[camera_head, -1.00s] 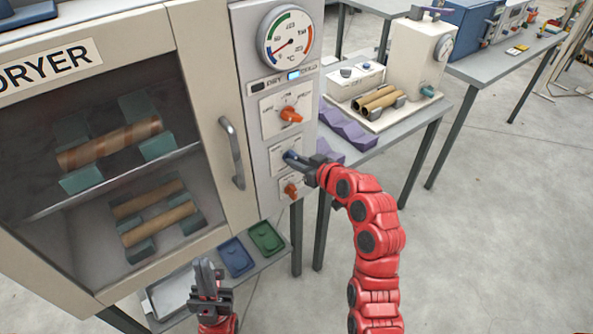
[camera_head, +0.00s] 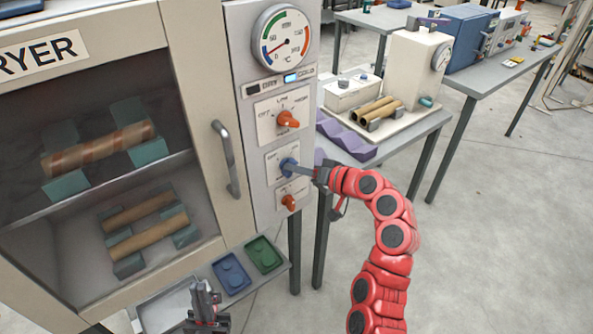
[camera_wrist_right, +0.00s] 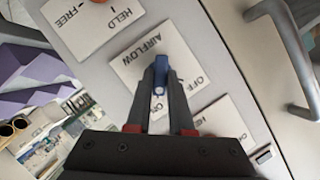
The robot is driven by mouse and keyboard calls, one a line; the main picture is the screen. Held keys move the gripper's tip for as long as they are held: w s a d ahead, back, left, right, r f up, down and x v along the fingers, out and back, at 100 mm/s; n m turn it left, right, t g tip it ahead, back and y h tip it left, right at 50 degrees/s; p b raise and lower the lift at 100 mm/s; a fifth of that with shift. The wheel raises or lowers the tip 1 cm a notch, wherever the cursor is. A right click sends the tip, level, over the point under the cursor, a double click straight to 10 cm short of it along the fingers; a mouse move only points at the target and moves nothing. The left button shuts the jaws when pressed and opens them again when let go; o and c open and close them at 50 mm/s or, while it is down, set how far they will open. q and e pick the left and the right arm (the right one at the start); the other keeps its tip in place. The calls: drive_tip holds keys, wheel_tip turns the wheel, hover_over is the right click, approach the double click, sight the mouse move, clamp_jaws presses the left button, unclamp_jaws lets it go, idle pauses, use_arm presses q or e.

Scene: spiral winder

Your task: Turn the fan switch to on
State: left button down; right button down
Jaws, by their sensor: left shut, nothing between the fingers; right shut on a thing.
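The dryer's control panel (camera_head: 271,220) carries a blue knob (camera_head: 288,162) on a white plate between two orange knobs. In the right wrist view the blue knob (camera_wrist_right: 161,66) sits on a plate reading AIRFLOW, seen upside down, with OFF readable beside it. My right gripper (camera_head: 295,168) reaches the knob from the right and is shut on it. In the right wrist view its two fingers (camera_wrist_right: 160,88) close around the knob and hide part of the plate. My left gripper (camera_head: 204,296) is shut and empty, low in front of the dryer.
The upper orange knob (camera_head: 288,120) and lower orange knob (camera_head: 289,202) flank the blue one closely. The dryer door handle (camera_head: 226,160) stands out to the left. Blue (camera_head: 231,274) and green (camera_head: 264,254) trays lie below. A table with a cream machine (camera_head: 412,66) stands behind right.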

drive_tip(key=shift+f, duration=0.1)
idle(0.3)
drive_tip(key=c, duration=0.8)
unclamp_jaws()
drive_tip(key=v, duration=1.7)
drive_tip(key=shift+d, duration=0.15)
drive_tip(key=shift+s, duration=0.15)
